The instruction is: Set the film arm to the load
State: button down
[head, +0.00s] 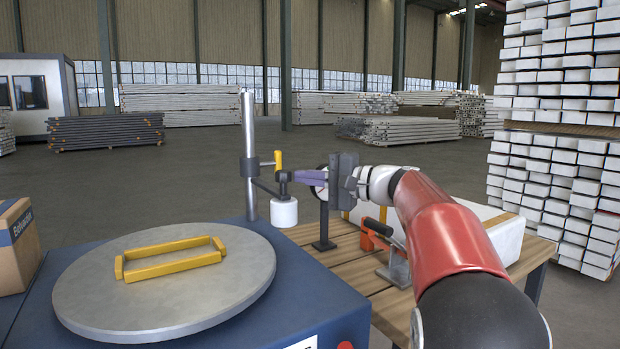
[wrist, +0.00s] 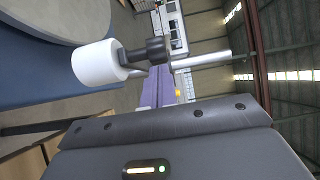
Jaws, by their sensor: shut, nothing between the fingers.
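A round grey turntable (head: 180,298) sits on a blue base and carries a yellow rectangular frame (head: 172,260). Behind it stands an upright metal mast (head: 248,130) with a dark carriage (head: 250,167) and a small yellow handle (head: 278,160). The film arm (head: 266,188) reaches right from the mast to a white film roll (head: 284,213), which hangs beside the turntable's far right edge. My gripper (head: 291,177) is shut and empty, its purple fingers pointing left at the dark end above the roll. In the wrist view the roll (wrist: 98,63) shows close beside the fingers (wrist: 158,76); whether they touch the arm I cannot tell.
A wooden table (head: 352,265) stands right of the base, with a white box (head: 495,232), an orange-handled clamp (head: 375,230) and a dark stand (head: 324,225). A cardboard box (head: 18,245) is at the left. Tall stacks of white bars (head: 555,130) rise at the right.

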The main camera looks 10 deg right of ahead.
jog(key=s+a+m+t+h+b, duration=0.1)
jog(key=a+b, duration=0.2)
jog(key=a, duration=0.4)
jog(key=s+a+m+t+h+b, duration=0.1)
jog(key=a+b, duration=0.3)
jog(key=a, duration=0.4)
jog(key=shift+s+m+t+h, duration=0.3)
jog(key=shift+m+t+h, duration=0.3)
jog(key=shift+t+h, duration=0.2)
jog(key=shift+a+r, duration=0.1)
jog(key=shift+a, duration=0.1)
